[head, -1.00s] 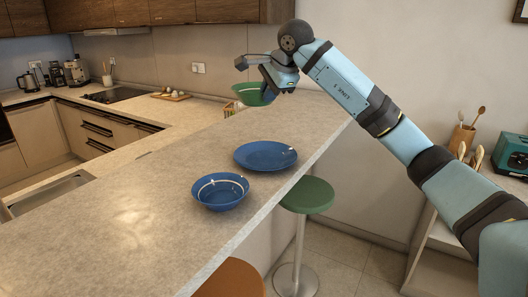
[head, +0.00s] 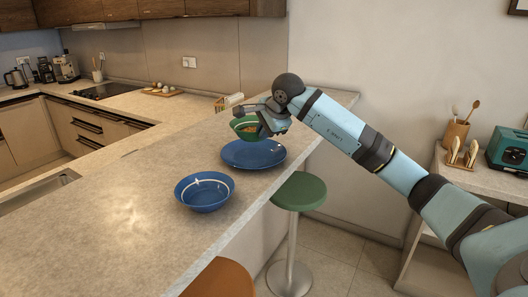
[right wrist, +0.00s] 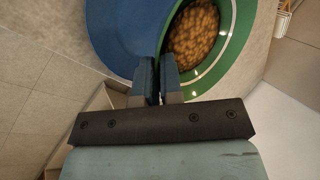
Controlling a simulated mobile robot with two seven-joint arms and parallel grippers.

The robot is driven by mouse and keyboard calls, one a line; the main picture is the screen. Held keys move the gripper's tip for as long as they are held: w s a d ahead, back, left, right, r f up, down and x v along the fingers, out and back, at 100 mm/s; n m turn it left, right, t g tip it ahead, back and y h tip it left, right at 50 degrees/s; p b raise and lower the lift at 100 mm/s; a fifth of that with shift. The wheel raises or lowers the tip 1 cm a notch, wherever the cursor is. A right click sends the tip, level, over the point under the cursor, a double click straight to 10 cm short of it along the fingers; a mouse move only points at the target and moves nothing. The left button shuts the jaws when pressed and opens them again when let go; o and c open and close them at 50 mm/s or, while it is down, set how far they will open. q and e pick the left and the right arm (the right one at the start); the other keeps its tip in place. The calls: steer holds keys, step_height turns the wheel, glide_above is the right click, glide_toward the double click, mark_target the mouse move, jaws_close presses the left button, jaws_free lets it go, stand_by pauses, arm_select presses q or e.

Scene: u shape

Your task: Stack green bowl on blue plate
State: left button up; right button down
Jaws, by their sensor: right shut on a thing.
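The green bowl (head: 246,128) is gripped by its rim in my right gripper (head: 262,124), above the far part of the blue plate. In the right wrist view the green bowl (right wrist: 243,40) holds brown, lumpy food, and the fingers (right wrist: 157,78) are closed on its wall. The blue plate (head: 254,156) lies flat on the counter; it also shows below the bowl in the right wrist view (right wrist: 122,35). I cannot tell from these views whether the bowl touches the plate. My left gripper is not in view.
A blue bowl with a white stripe (head: 205,192) stands on the counter (head: 120,225), nearer than the plate. A green stool (head: 300,191) and an orange stool (head: 221,280) stand by the counter's right edge. The counter's left part is clear.

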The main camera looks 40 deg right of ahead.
step_height(320, 180, down, 6)
steer(key=shift+f, duration=0.25)
steer(key=shift+f, duration=0.15)
steer(key=c, duration=1.3)
jaws_free()
